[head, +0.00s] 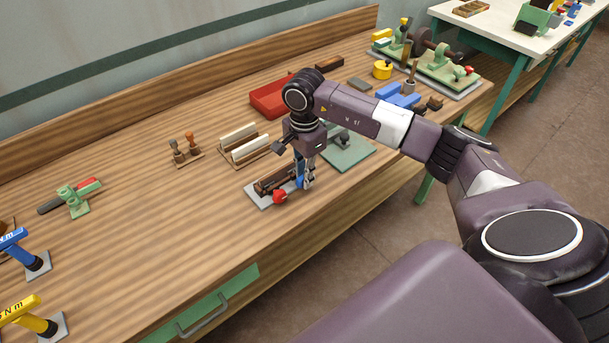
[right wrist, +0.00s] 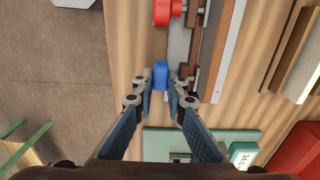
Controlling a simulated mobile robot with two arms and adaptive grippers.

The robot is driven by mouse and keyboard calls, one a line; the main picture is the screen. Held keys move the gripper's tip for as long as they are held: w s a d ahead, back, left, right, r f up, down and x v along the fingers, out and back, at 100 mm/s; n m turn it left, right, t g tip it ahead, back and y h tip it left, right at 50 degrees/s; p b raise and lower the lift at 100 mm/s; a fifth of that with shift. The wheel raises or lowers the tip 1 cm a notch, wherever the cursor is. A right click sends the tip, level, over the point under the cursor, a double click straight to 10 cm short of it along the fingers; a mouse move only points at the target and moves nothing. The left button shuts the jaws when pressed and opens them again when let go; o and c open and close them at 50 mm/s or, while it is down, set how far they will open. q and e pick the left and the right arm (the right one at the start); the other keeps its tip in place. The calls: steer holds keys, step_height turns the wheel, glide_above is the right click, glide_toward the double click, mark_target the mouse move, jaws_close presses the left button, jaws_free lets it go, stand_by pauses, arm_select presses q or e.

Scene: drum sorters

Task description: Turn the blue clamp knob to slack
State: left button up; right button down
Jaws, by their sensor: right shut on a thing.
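In the head view a little of the blue knob (head: 299,181) shows between my fingers. My right gripper (head: 305,184) points down at it from above. In the right wrist view its fingertips (right wrist: 163,91) are shut on the blue knob, one on each side. A red knob (right wrist: 165,12) sits on the same fixture, apart from my fingers. I cannot read the blue knob's turn angle. My left gripper is not in view.
A green plate (head: 347,152) lies right beside the fixture. A wooden rack with white bars (head: 245,148) and a red tray (head: 272,97) stand behind. Blue (head: 14,238) and yellow (head: 20,308) tools stand at the left. The table's middle left is clear.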

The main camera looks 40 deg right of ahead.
steer(key=h+b, duration=0.1)
steer(key=h, duration=0.1)
steer(key=h+b, duration=0.1)
steer(key=h, duration=0.1)
steer(key=shift+w+a+b, duration=0.1)
steer(key=shift+a+b, duration=0.3)
steer(key=shift+a+t+h, duration=0.15)
steer(key=shift+t+h, duration=0.15)
steer(key=shift+h, duration=0.9)
steer(key=shift+r+h, duration=0.15)
steer(key=shift+h, duration=0.25)
steer(key=shift+a+r+h+p, duration=0.15)
steer(key=shift+h+p, duration=0.2)
steer(key=shift+h, duration=0.45)
steer(key=shift+a+f+h+p, duration=0.1)
steer(key=shift+f+h+p, duration=0.05)
steer(key=shift+h+p, duration=0.45)
steer(key=shift+a+f+h+p, duration=0.1)
steer(key=shift+h+p, duration=0.3)
steer(key=shift+h, duration=0.4)
